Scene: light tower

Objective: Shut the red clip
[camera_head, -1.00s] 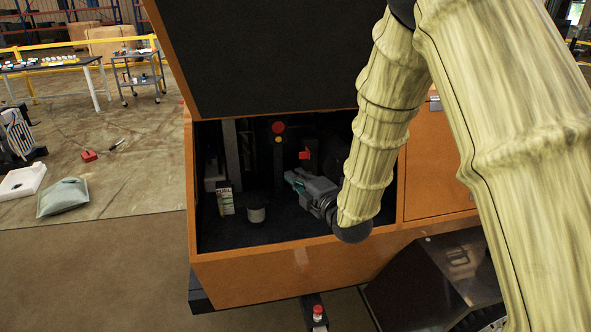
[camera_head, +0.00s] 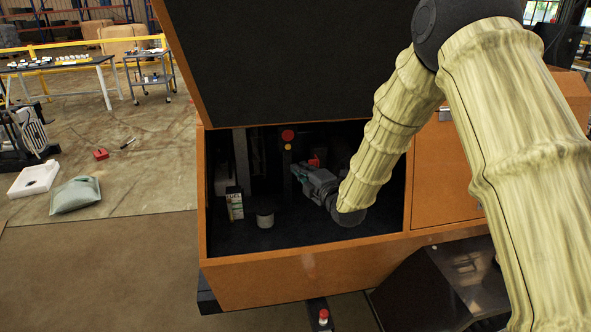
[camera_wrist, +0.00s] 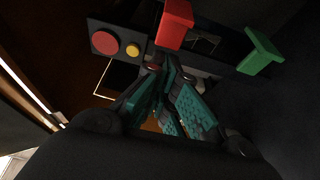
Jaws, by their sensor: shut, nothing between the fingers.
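The red clip (camera_wrist: 175,22) is a red block-like lever at the top middle of the wrist view, standing out from a dark panel. It also shows in the head view (camera_head: 314,162), partly covered by my gripper. My gripper (camera_wrist: 166,75) is shut and empty, its fingertips just below the red clip in the wrist view. In the head view my gripper (camera_head: 306,172) reaches into the open orange compartment. I cannot tell whether the fingertips touch the clip.
A green lever (camera_wrist: 261,54) stands right of the red clip. A red round button (camera_wrist: 104,42) and a yellow button (camera_wrist: 133,50) sit left. A fuel carton (camera_head: 235,205) and a small canister (camera_head: 265,218) stand on the compartment floor. The raised dark lid (camera_head: 290,60) hangs above.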

